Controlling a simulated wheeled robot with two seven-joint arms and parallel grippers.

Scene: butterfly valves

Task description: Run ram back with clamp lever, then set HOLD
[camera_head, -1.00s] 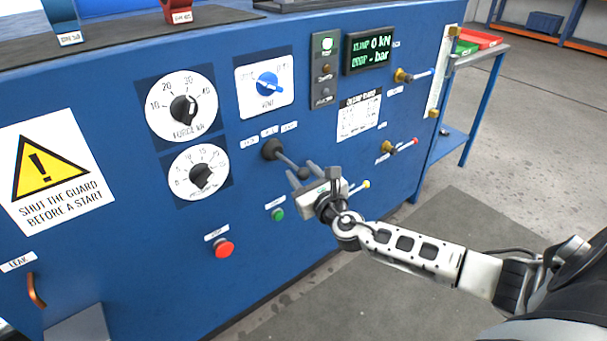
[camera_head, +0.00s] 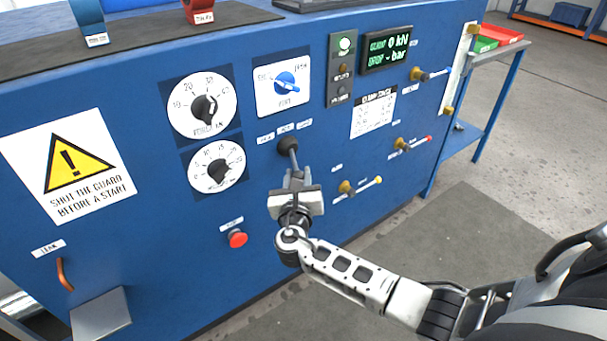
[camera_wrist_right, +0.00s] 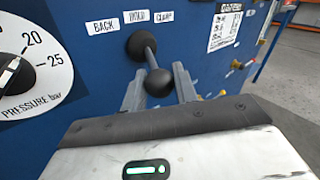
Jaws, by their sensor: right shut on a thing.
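The clamp lever (camera_head: 292,156) is a black lever with a round knob, on the blue panel below its three labels. In the right wrist view the labels read BACK (camera_wrist_right: 102,27), HOLD (camera_wrist_right: 136,17) and CLAMP (camera_wrist_right: 164,16). The lever's knob (camera_wrist_right: 159,83) sits between my right gripper's fingers there. My right gripper (camera_head: 296,180) is shut on the knob and hides it in the head view. The shaft points mostly down, slightly right, in the head view. My left gripper is not in view.
The panel carries a force dial (camera_head: 202,103), a pressure dial (camera_head: 217,163), a blue vent knob (camera_head: 286,83) and a red button (camera_head: 237,238). Brass valves, including one (camera_head: 346,187) right of my gripper, stick out. A side table (camera_head: 500,58) stands right.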

